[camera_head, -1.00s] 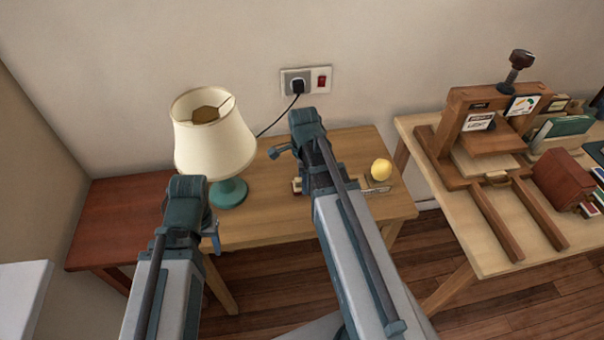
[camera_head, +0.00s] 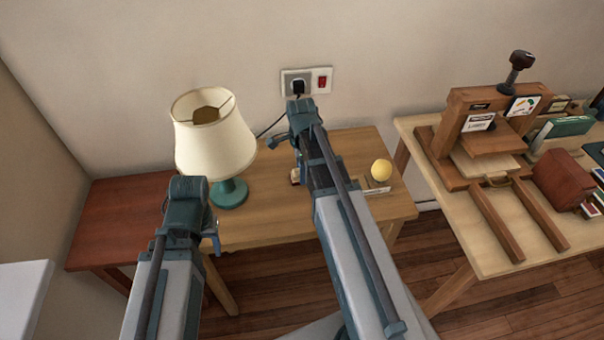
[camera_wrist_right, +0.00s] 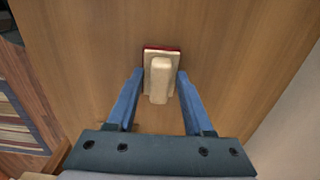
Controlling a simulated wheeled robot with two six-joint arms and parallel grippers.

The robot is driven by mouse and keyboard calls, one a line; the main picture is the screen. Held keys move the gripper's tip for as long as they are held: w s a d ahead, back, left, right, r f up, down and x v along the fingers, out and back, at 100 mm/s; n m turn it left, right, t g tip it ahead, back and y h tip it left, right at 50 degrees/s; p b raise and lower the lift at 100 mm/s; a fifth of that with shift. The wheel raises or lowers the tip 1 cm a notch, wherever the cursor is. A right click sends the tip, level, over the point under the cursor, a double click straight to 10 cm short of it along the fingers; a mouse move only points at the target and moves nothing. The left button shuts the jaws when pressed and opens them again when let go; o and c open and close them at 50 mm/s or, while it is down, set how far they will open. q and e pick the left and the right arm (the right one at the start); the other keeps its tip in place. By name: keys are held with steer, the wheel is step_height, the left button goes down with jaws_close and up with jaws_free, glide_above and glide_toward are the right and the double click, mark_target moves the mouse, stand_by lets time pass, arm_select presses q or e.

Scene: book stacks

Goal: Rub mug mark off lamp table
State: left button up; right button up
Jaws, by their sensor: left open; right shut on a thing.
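The lamp table (camera_head: 262,216) is light wood and stands against the wall. A pale wooden block with a handle and a dark red underside (camera_wrist_right: 158,82) is between the blue fingers of my right gripper (camera_wrist_right: 160,74), shut on the handle. In the right wrist view the block is on or just over the wood; I cannot tell if it touches. In the head view my right arm mostly hides it, and a bit shows to the left of the arm (camera_head: 295,177). I see no mug mark. My left gripper (camera_head: 213,238) is open and empty at the table's front left.
A lamp with a cream shade (camera_head: 214,137) and teal base stands left of my right arm. A yellow ball (camera_head: 381,170) sits right of it, near a small flat item. A reddish table (camera_head: 115,215) adjoins on the left. A workbench (camera_head: 455,225) with a wooden press is right.

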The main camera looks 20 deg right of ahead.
steer(key=shift+w+r, duration=0.1)
steer(key=shift+r+p, duration=0.2)
steer(key=shift+p, duration=0.2)
step_height(320, 180, up, 5)
steer(key=p, duration=0.5)
steer(key=shift+r, duration=0.15)
step_height(320, 180, up, 3)
steer(key=p, duration=0.3)
steer(key=shift+r, duration=0.1)
